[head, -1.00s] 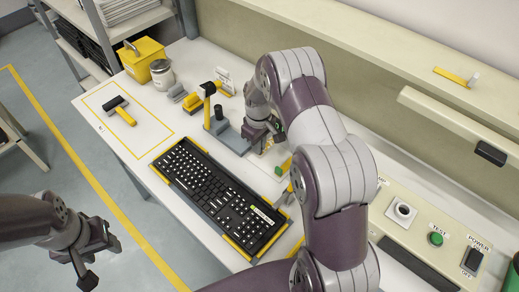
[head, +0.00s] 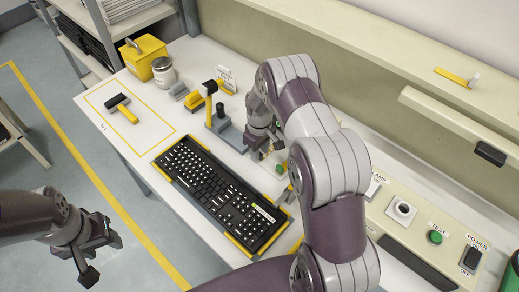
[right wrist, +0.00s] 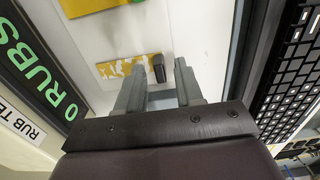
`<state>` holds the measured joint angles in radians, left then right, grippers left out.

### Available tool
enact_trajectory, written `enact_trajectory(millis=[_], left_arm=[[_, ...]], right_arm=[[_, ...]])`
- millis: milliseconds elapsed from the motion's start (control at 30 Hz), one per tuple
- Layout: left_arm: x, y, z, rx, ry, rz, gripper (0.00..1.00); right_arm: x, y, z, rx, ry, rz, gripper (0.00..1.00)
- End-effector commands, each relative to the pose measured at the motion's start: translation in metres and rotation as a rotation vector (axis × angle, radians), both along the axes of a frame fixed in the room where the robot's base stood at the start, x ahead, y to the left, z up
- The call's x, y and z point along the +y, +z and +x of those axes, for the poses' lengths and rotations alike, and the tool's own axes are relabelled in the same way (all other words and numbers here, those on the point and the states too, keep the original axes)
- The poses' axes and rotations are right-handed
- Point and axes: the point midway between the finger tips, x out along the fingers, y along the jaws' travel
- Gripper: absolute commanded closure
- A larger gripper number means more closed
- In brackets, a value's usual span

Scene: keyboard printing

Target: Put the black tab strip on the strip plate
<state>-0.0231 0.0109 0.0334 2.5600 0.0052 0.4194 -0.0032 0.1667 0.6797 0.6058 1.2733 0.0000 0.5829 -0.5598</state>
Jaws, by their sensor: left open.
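The black tab strip (right wrist: 125,67) lies flat on a white surface in the right wrist view. It has a mottled yellow-white body, and its black tab (right wrist: 159,68) appears between the fingertips. My right gripper (right wrist: 159,72) is open around the line of the tab; I cannot tell whether it touches. In the head view my right gripper (head: 262,148) is low over the bench behind the keyboard, partly hidden by its arm. My left gripper (head: 98,257) is open and empty, off the bench's front edge. A grey plate (head: 231,138) sits beside the right gripper; I cannot tell if it is the strip plate.
A black keyboard (head: 220,194) fills the bench's middle. A yellow-handled roller (head: 122,110) lies in a yellow outline. A yellow box (head: 147,62) and jar (head: 163,70) stand at the back left. A green-tabbed piece (head: 281,168) lies near the right gripper. A RUBS counter (right wrist: 38,70) is close by.

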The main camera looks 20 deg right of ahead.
Motion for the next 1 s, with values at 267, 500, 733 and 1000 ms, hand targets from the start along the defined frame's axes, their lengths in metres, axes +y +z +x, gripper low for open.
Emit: enact_trajectory(millis=[267, 500, 733, 1000], left_arm=[[0.0, -0.015, 0.0, 0.0, 0.0, 0.0, 0.5], [0.0, -0.022, 0.0, 0.0, 0.0, 0.0, 0.5], [0.0, -0.022, 0.0, 0.0, 0.0, 0.0, 0.5], [0.0, -0.022, 0.0, 0.0, 0.0, 0.0, 0.5]], right_arm=[[0.0, 0.061, 0.001, -0.006, 0.0, -0.001, 0.64], [0.0, 0.111, 0.001, -0.003, 0.0, -0.001, 0.64], [0.028, 0.141, -0.041, -0.031, -0.088, -0.001, 0.64], [0.074, 0.156, -0.17, -0.11, -0.325, 0.021, 0.64]])
